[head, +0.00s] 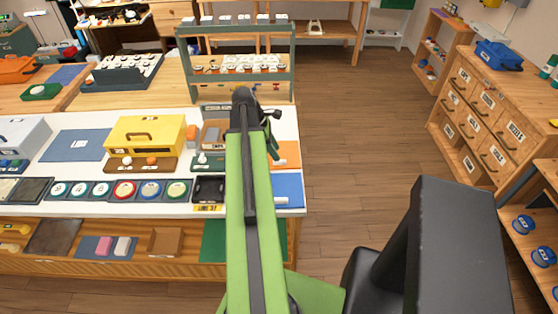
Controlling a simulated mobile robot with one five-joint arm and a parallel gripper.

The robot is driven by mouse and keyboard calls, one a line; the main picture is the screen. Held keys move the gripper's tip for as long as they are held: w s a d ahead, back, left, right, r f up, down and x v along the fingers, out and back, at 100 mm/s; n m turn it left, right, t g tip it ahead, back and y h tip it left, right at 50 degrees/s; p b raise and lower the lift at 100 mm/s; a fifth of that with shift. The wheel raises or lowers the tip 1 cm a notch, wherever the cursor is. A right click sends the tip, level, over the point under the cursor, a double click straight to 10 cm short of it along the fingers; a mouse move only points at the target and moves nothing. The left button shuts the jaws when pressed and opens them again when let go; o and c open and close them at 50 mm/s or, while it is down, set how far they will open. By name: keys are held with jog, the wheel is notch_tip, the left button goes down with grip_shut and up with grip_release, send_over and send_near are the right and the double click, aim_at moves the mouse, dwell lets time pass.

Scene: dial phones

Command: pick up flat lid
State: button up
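I cannot tell for sure which thing is the flat lid. A flat blue panel with a small white label (77,145) lies on the white table top at the left and looks like a possible one. My green arm reaches forward over the right part of the table. My gripper (271,120) is at its far end, to the right of the yellow box and apart from the blue panel. Its fingers are small and partly hidden by the arm, so their opening does not show.
A row of round dials (123,190) lines the table's front. A green-grey rack (237,62) stands behind my gripper. A blue sheet (288,189) and an orange sheet (285,154) lie at the right end. Wooden drawers (482,117) stand far right, with open floor (350,120) between.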

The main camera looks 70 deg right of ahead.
aim_at(282, 160)
jog(key=b+x, duration=0.5)
jog(key=shift+s+f, duration=0.1)
jog(key=shift+f, duration=0.1)
jog(key=shift+r, duration=0.2)
grip_shut()
